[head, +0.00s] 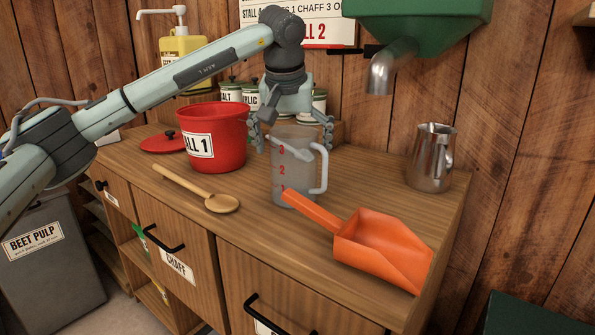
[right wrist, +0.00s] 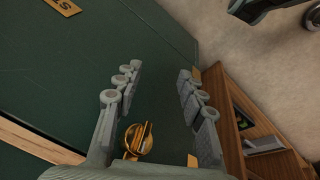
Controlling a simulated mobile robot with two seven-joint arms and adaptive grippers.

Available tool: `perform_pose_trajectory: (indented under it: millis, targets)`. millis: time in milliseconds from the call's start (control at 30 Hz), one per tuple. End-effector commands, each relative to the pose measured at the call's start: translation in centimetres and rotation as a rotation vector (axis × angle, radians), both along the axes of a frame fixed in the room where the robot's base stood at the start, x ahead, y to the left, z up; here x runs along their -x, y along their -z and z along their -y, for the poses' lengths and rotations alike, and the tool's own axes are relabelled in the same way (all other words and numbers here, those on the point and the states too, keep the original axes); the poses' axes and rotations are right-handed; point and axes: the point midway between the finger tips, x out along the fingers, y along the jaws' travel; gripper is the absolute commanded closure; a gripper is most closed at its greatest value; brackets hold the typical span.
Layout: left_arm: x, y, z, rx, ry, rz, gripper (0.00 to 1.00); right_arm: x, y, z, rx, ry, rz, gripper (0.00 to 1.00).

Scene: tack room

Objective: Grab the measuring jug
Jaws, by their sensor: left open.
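The measuring jug (head: 300,185) is grey and see-through, with red numbers and a handle on its right side. It stands upright on the wooden cabinet top, near the middle of the head view. My left gripper (head: 293,134) points down over it and is open, its fingers apart on the left and right of the jug's rim. I cannot tell whether a finger touches the jug. A grey piece shows at the jug's upper part; I cannot tell what it is. My right gripper (right wrist: 160,74) is open and empty in the right wrist view, away from the jug.
An orange scoop (head: 380,245) lies close in front of the jug. A wooden spoon (head: 222,203) and a red bucket (head: 217,140) are to the left. A metal pitcher (head: 430,160) stands right; a green hopper's spout (head: 381,75) hangs above. A dark green surface (right wrist: 70,75) faces my right gripper.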

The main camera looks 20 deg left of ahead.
Motion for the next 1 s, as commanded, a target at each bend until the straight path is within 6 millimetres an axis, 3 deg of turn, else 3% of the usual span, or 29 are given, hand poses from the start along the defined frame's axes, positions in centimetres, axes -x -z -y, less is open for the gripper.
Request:
perform_pose_trajectory:
  millis: [167, 400, 800, 1000]
  targets:
    - [-0.9, 2.4, -0.2, 0.000, -0.001, -0.002, 0.00, 0.1, 0.4, -0.2, -0.006, 0.003, -0.004, 0.60]
    - [-1.1, 2.7, -0.2, 0.000, -0.001, 0.000, 0.00, -0.3, 0.3, -0.2, -0.007, 0.003, 0.007, 0.60]
    - [-1.1, 2.7, -0.2, 0.000, -0.001, 0.000, 0.48, -0.4, 0.1, 0.2, 0.000, 0.002, 0.007, 0.60]
    - [-1.1, 2.7, -0.2, 0.000, -0.001, 0.000, 0.48, -0.4, 0.1, 0.3, 0.002, 0.003, 0.006, 0.60]
